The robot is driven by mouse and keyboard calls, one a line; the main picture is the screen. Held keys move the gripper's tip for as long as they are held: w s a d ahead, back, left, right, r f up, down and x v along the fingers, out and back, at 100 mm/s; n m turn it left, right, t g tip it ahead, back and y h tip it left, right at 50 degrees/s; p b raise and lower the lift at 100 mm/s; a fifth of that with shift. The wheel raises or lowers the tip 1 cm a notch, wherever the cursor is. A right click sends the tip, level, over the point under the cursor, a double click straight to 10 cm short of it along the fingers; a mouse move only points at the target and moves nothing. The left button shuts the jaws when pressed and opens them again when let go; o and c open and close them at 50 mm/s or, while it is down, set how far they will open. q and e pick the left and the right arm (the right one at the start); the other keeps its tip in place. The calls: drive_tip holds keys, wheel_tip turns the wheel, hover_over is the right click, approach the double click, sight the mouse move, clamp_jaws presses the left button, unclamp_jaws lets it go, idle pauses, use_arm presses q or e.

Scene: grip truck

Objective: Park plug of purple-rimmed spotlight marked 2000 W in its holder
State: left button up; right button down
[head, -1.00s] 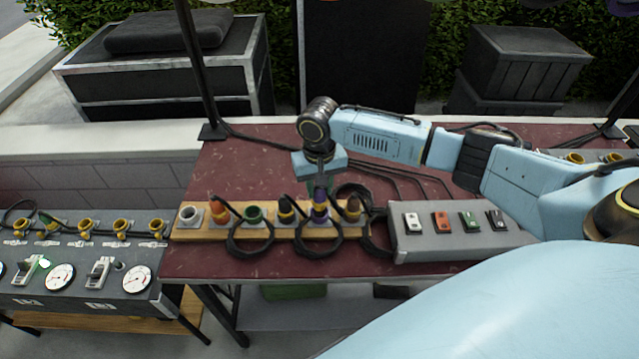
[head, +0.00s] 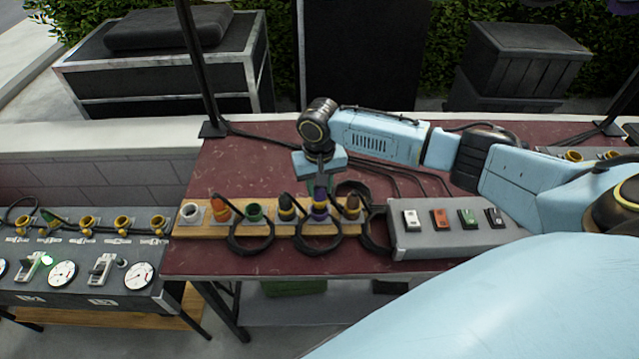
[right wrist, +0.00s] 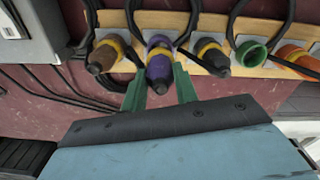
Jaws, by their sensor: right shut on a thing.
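The purple plug (right wrist: 160,66) is upright in the row on the wooden strip, at a purple-edged holder (right wrist: 158,40) with a yellow ring between them. How deep it sits I cannot tell. It also shows in the head view (head: 320,208). My right gripper (right wrist: 160,88) is above the strip, its green fingers shut on the plug's two sides. In the head view the right gripper (head: 319,184) points down, its fingertips partly hidden. My left gripper is out of view. The spotlight and its 2000 W mark cannot be made out.
The wooden strip (head: 272,232) also bears an orange plug (head: 220,210), brown plug (head: 352,207), dark plug (head: 286,207), open green holder (head: 254,212) and open grey holder (head: 190,212). Black cables loop around it.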

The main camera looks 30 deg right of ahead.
sight(320, 194)
idle(0.4)
drive_tip(key=shift+p, duration=0.5)
drive_tip(key=shift+f+b, duration=0.45)
drive_tip(key=shift+f, duration=1.25)
drive_tip(key=c, duration=0.7)
unclamp_jaws()
drive_tip(key=shift+r, duration=0.1)
drive_tip(key=shift+r+p, duration=2.4)
drive_tip(key=shift+p, duration=0.65)
